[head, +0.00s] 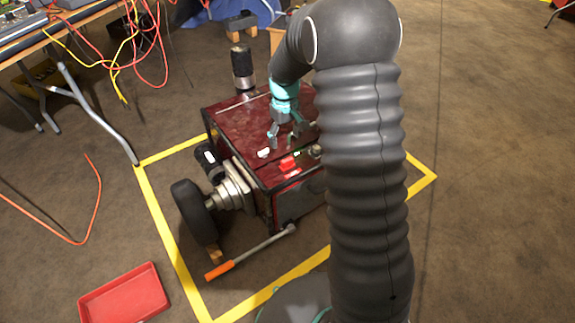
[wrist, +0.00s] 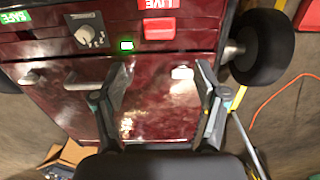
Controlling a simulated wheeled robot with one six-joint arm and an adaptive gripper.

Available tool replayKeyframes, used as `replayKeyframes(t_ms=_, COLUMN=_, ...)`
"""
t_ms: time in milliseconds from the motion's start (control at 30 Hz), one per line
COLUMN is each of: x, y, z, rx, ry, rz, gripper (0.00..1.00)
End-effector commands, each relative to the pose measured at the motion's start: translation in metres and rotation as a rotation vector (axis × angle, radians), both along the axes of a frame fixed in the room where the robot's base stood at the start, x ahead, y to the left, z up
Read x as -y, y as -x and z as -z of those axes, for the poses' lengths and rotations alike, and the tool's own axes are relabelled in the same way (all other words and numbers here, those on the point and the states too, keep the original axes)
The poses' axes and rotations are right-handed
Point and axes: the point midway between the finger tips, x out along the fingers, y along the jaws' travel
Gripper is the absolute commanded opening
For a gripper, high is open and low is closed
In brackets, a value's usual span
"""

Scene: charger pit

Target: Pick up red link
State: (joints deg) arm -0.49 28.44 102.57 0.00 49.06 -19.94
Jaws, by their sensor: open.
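The red link (head: 287,163) is a small red block on the top of the dark red box (head: 235,125), near its front edge. In the wrist view the red link (wrist: 159,30) sits beside a red label reading LIVE, at the upper middle. My gripper (head: 283,143) is over the box top, a little behind the link in the head view. In the wrist view my gripper (wrist: 160,65) has its fingers spread wide with nothing between them. The link lies beyond the fingertips and apart from them.
A grey knob (wrist: 88,36), a green light (wrist: 127,45) and a small white piece (wrist: 182,72) are near the link. A wheel (head: 195,212) juts from the box. An orange-handled bar (head: 250,252) and a red tray (head: 125,297) lie on the floor.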

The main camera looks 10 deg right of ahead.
Motion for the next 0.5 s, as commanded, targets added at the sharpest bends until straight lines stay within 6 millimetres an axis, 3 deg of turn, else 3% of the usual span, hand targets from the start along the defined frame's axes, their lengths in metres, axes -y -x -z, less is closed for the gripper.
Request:
replayKeyframes(t_ms=200, x=0.0, y=0.001, z=0.036, rx=-0.002, ry=0.0, rz=0.001, gripper=0.73)
replayKeyframes(t_ms=500, x=0.001, y=0.004, z=0.056, rx=-0.001, ry=0.0, rz=0.001, gripper=0.73)
